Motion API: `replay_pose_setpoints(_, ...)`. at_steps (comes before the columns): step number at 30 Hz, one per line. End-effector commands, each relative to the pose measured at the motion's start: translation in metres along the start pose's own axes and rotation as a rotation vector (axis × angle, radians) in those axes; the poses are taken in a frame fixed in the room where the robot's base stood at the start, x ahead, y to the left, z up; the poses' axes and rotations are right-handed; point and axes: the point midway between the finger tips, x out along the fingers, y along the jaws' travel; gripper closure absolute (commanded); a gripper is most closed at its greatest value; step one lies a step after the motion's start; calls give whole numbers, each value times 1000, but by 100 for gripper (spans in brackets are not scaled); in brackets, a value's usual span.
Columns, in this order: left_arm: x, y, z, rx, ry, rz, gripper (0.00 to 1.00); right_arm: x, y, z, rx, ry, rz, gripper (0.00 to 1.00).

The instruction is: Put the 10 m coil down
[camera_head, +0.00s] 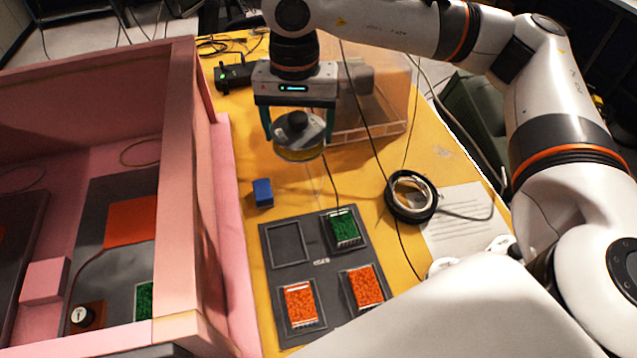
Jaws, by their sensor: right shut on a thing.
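My right gripper (299,122) is shut on a round, flat, spool-like coil (300,146) with a grey top, a dark knob in the middle and a yellowish lower rim. The green-edged fingers stand on either side of it. The coil hangs above the yellow table (236,130), apart from the surface, behind the blue block. No 10 m marking can be read on it. My left gripper is not in view.
A dark tray (318,262) holds green and orange filled cells and one empty cell. A blue block (263,193), a black ring (411,195) with a cable, and paper (462,222) lie nearby. A clear bin (375,128) stands behind; the pink enclosure wall (188,200) is left.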

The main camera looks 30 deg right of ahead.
Motion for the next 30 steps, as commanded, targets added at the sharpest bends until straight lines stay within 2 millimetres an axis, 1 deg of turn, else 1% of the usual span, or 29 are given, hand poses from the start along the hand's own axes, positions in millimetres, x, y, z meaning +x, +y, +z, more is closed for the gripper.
replay_pose_setpoints(4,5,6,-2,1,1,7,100,8,3,6,156,-2,3,49)
replay_pose_setpoints(8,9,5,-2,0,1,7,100,18,6,13,346,-3,8,49)
replay_pose_setpoints(11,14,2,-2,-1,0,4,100,27,8,20,548,-4,12,49)
replay_pose_setpoints(16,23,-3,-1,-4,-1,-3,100,46,11,34,943,-3,17,49)
replay_pose_setpoints(24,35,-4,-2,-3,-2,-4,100,79,10,56,1581,2,10,49)
replay_pose_setpoints(27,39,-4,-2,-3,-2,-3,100,91,9,63,1797,2,3,49)
replay_pose_setpoints(30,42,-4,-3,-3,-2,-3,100,100,7,68,1976,0,-5,49)
